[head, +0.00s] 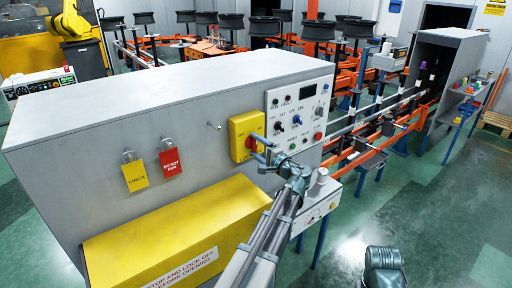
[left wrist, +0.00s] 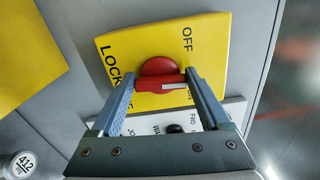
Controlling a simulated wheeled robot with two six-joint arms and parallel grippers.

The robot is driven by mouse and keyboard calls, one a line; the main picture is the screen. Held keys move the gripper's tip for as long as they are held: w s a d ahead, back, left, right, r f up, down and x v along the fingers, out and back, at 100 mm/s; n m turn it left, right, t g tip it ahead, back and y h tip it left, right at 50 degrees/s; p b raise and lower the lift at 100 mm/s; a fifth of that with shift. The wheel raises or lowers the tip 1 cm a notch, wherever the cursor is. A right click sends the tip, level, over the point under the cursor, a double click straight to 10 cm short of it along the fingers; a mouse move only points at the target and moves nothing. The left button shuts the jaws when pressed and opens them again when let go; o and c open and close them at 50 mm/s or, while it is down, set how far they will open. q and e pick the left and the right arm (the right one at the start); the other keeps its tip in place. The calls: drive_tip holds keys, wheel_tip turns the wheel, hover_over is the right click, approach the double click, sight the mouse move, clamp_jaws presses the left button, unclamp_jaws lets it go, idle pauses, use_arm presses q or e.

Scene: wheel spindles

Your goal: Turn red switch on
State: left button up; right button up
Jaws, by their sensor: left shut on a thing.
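The red switch (left wrist: 160,67) is a round red knob with a bar handle on a yellow plate (left wrist: 210,55), fixed to the grey cabinet. The plate reads "OFF" and "LOCK", the latter partly cut by a finger. The handle lies across the wrist picture, a white mark toward its right end. My left gripper (left wrist: 160,80) has a finger at each end of the handle and is shut on it. In the head view, my left gripper (head: 263,150) reaches the yellow plate (head: 240,128), partly covering the red switch (head: 250,143).
A panel of knobs and buttons (head: 312,100) is right of the plate. A yellow tag (head: 135,176) and a red tag (head: 170,162) hang to its left. A yellow box (head: 180,225) juts out below. Open green floor (head: 440,220) lies to the right.

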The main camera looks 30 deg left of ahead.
use_arm(q)
drive_tip(key=m, duration=0.4)
drive_tip(key=shift+r+m, duration=0.1)
drive_tip(key=shift+m, duration=0.2)
drive_tip(key=shift+w+d+m, duration=0.1)
drive_tip(key=shift+m, duration=1.5)
drive_tip(key=o, duration=1.2)
drive_tip(key=v, duration=1.4)
